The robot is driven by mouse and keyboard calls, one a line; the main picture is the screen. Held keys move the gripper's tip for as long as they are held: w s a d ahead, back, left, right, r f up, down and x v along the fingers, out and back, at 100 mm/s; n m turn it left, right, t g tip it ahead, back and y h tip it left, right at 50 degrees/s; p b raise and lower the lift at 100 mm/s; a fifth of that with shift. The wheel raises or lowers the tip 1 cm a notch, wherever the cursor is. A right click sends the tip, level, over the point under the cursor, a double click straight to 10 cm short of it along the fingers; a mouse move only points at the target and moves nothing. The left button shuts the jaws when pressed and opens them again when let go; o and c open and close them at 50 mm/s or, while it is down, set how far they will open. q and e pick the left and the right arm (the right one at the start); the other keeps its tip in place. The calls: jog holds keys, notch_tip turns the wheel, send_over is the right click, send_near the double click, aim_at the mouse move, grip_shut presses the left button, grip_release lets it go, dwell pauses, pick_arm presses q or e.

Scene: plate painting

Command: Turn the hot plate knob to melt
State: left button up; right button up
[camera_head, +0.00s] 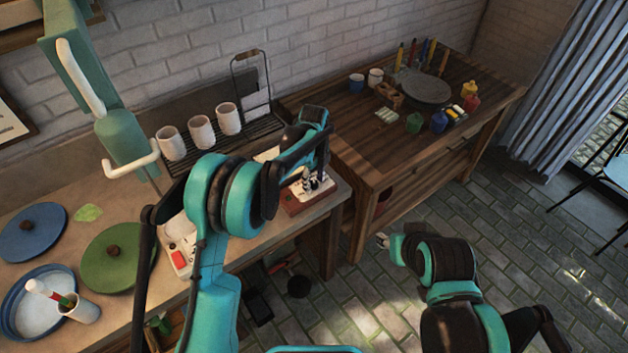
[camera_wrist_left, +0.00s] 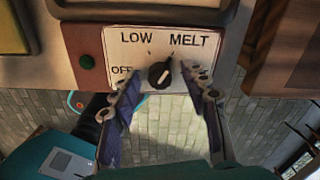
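The hot plate's white panel (camera_wrist_left: 125,48) shows in the left wrist view with the words LOW, MELT and OFF. The black knob (camera_wrist_left: 159,75) sits at the panel's lower middle, and its pale pointer line is slanted; I cannot tell which end marks the setting. My left gripper (camera_wrist_left: 162,80) is open, with one finger on each side of the knob. I cannot tell whether the fingers touch it. In the head view my left gripper (camera_head: 313,181) is at the hot plate (camera_head: 312,203) on the counter's right end, partly hiding it. My right gripper (camera_head: 384,240) hangs low over the floor.
In the head view, several white cups (camera_head: 200,131) stand on a black rack behind my left arm. A wooden table (camera_head: 345,135) with paints stands beyond. Plates (camera_head: 110,258) lie on the left counter.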

aim_at(314, 183)
pick_arm(q)
notch_tip(314, 183, up, 12)
dwell(0.6)
dwell(0.4)
jog(key=s+a+r+n+t, duration=0.4)
jog(key=s+a+r+n, duration=0.4)
jog(key=s+a+n, duration=0.45)
jog(key=s+a+f+n+t, duration=0.1)
jog(key=s+a+f+n, duration=0.1)
jog(key=s+n, duration=0.4)
jog(key=s+a+f+n+t, duration=0.2)
jog(key=s+a+f+n, duration=0.1)
jog(key=s+n, duration=0.4)
jog(key=s, duration=0.3)
